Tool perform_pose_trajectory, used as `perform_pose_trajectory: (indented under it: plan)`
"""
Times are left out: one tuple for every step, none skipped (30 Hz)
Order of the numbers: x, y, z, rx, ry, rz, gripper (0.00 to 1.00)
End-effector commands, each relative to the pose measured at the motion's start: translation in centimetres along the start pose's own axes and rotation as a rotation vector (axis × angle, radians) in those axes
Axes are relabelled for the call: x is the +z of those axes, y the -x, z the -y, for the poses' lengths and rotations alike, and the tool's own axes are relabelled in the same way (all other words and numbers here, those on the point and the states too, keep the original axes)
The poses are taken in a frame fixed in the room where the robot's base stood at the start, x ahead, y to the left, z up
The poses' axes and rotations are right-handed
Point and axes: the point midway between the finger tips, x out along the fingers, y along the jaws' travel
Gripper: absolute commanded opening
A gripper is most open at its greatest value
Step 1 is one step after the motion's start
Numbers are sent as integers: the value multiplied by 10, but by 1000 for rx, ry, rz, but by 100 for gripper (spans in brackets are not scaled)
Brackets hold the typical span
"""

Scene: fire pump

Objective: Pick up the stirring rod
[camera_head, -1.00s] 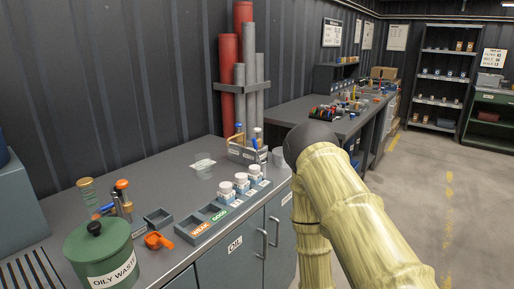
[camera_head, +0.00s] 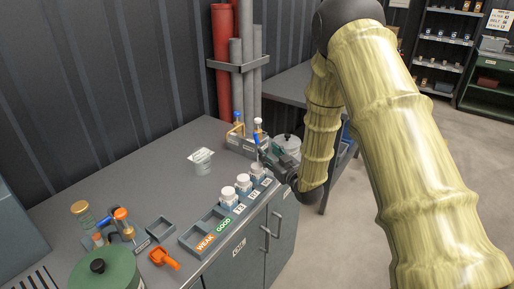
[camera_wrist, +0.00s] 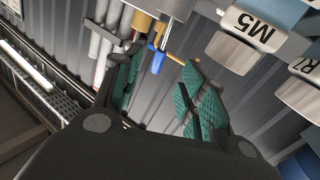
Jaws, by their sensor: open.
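Whether the fingers touch the rod cannot be told. The rod's lower part is hidden.
An amber vial (camera_head: 237,123) and a white-capped one stand in the same rack. White-capped jars (camera_head: 243,182) stand in front, one marked M5 (camera_wrist: 240,38) close to my gripper. A clear beaker (camera_head: 202,163) sits left. A lidded pot (camera_head: 287,144) stands behind my gripper.

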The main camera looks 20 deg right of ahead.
Motion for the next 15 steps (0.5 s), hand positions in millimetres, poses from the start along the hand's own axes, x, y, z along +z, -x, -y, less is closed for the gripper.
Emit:
perform_pose_trajectory:
  plan:
    - [-4,-3,-1,1,1,-3,42]
    - [-5,-4,-1,1,1,-5,42]
    - [-7,-8,-1,1,2,-6,42]
    - [-8,-11,0,2,2,-8,42]
    - [-10,-14,0,2,3,-9,42]
    - [-10,-18,-1,3,2,-10,42]
    - [-11,-21,-1,4,2,-10,42]
    - [-11,-25,-2,4,3,-10,42]
    - [-11,-30,-2,4,3,-10,42]
    - [-9,-34,-2,4,3,-9,42]
    - [-8,-38,-2,3,2,-6,42]
    - [-6,-43,-2,3,2,-4,42]
    - [-5,-46,-2,3,2,-3,42]
    - [-4,-48,-2,2,1,-3,42]
    - [-3,-51,-1,2,1,-2,42]
